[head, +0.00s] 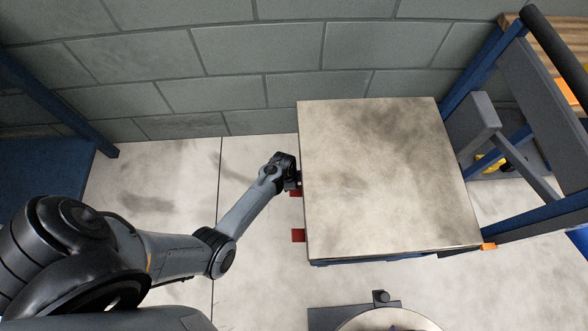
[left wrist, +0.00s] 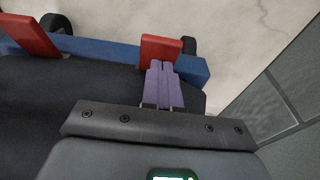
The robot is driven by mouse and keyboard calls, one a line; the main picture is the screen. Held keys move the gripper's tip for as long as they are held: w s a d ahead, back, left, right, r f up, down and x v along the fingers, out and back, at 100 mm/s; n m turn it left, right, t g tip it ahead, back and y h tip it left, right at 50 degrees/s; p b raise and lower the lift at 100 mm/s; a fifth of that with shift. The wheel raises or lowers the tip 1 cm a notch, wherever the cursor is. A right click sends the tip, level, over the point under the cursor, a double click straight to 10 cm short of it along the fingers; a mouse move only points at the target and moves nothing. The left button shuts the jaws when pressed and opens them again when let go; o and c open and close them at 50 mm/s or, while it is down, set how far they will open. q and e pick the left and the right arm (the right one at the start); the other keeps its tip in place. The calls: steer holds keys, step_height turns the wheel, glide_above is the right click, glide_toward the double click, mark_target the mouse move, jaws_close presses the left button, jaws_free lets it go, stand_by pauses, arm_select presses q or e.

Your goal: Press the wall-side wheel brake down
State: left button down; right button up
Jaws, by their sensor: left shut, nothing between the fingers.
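A cart with a stained beige top (head: 385,180) stands by the block wall. Two red wheel-brake pedals stick out from its left side. The wall-side brake (head: 296,193) is partly hidden by my left gripper (head: 293,182); the other brake (head: 298,235) is in clear view. In the left wrist view, my left gripper (left wrist: 161,66) is shut and empty, its lavender fingertips at the near edge of the wall-side brake (left wrist: 161,47). I cannot tell whether they touch or how far the pedal is tilted. The other brake (left wrist: 30,36) is to the left. My right gripper is not in view.
The block wall (head: 235,75) runs behind the cart. A blue rack (head: 485,75) stands close on the cart's right. A blue object (head: 45,180) is at the far left. The pale floor (head: 150,185) left of the cart is clear apart from my left arm.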

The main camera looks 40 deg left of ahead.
arm_select(q)
steer(key=shift+s+a+f+b, duration=0.1)
steer(key=shift+s+f+b, duration=0.1)
steer(key=shift+f, duration=0.2)
steer(key=shift+s+a+f+b, duration=0.1)
steer(key=shift+f+b, duration=0.1)
steer(key=shift+f, duration=0.2)
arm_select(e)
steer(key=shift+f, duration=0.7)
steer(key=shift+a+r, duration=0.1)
